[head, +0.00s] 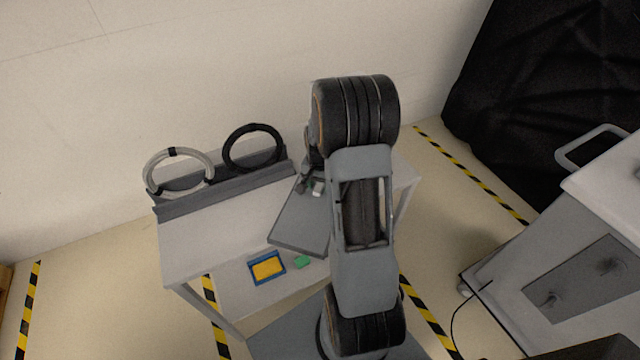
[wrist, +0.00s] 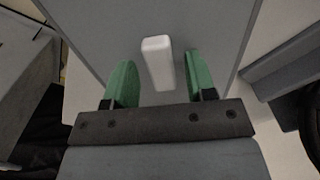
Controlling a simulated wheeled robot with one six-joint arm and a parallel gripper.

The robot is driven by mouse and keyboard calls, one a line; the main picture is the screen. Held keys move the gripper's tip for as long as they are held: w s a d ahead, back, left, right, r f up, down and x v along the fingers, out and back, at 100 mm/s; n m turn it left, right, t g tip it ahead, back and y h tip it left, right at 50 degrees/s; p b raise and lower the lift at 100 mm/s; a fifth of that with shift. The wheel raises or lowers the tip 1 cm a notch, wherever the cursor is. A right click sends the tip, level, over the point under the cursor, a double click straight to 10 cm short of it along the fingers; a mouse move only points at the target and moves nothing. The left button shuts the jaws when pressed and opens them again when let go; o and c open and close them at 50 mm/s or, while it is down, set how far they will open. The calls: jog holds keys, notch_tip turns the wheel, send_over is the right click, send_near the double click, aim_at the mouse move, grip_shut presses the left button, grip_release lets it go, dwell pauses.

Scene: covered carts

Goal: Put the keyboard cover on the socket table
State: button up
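A flat grey panel, which looks like the keyboard cover (head: 298,228), lies at the right part of a light table (head: 225,232); its near end reaches past the table's front edge. A small white handle stands on the cover (wrist: 205,22) in the wrist view. My gripper (wrist: 158,60) is open, with its two green fingers on either side of the white handle and a visible gap on both sides. In the head view my gripper (head: 316,188) is over the cover's far part, and my arm hides the cover's right side. I cannot tell which table is the socket table.
A grey rack (head: 225,185) along the table's back holds a light ring (head: 150,172) and a black ring (head: 226,150). Lower down are a blue tray with a yellow inside (head: 282,263) and a green block (head: 302,262). A grey cart (head: 575,255) stands right, near black draped cloth (head: 540,90).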

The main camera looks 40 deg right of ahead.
aim_at(319, 186)
notch_tip(319, 186, up, 12)
jog(key=s+a+r+n+t, duration=0.2)
jog(key=s+a+n, duration=0.3)
jog(key=a, duration=0.3)
jog(key=s+a+r+n+t, duration=0.1)
jog(key=s+a+r+n, duration=0.2)
jog(key=s+a+n, duration=0.2)
jog(key=s+a, duration=0.3)
jog(key=a, duration=0.1)
jog(key=shift+a+r+n+t, duration=0.2)
jog(key=shift+r+n+t, duration=0.1)
jog(key=shift+n+t, duration=0.1)
dwell(0.7)
